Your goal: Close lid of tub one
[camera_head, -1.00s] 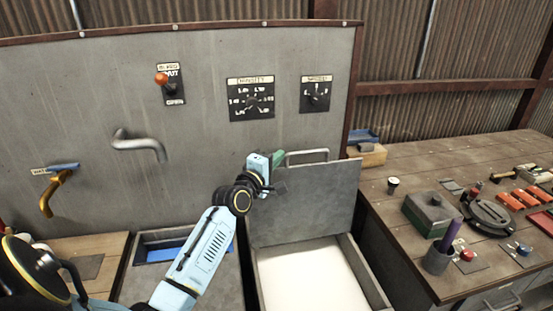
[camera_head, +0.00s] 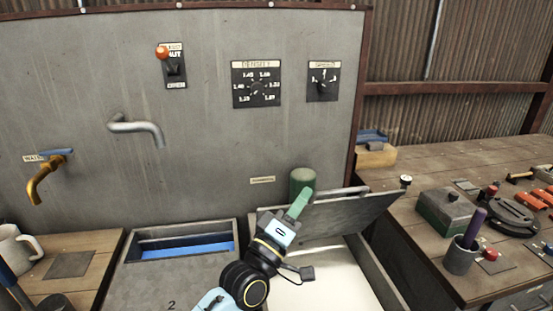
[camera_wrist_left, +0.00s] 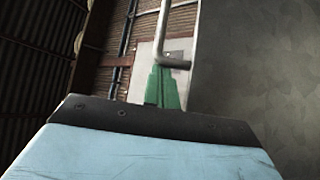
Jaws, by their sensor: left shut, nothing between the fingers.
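The open tub (camera_head: 372,275) at bottom centre-right holds pale, whitish contents; no number shows on it. Its grey lid (camera_head: 345,215) is hinged at the back and stands tilted, partway down over the tub. The lid's metal bar handle (camera_head: 352,190) is along its upper edge. My left gripper (camera_head: 299,203), with green fingers, is shut and empty at the lid's left side. In the left wrist view the shut green fingers (camera_wrist_left: 165,88) are close to the handle (camera_wrist_left: 163,35), with the lid's grey face (camera_wrist_left: 260,80) at right. Contact is unclear. My right gripper is not in view.
A neighbouring tub marked 2 (camera_head: 150,285) shows blue inside at its back. A green rounded thing (camera_head: 302,180) stands behind my fingers. The panel has a pipe spout (camera_head: 138,128) and a yellow tap (camera_head: 42,182). A workbench (camera_head: 430,175) with tools is at right.

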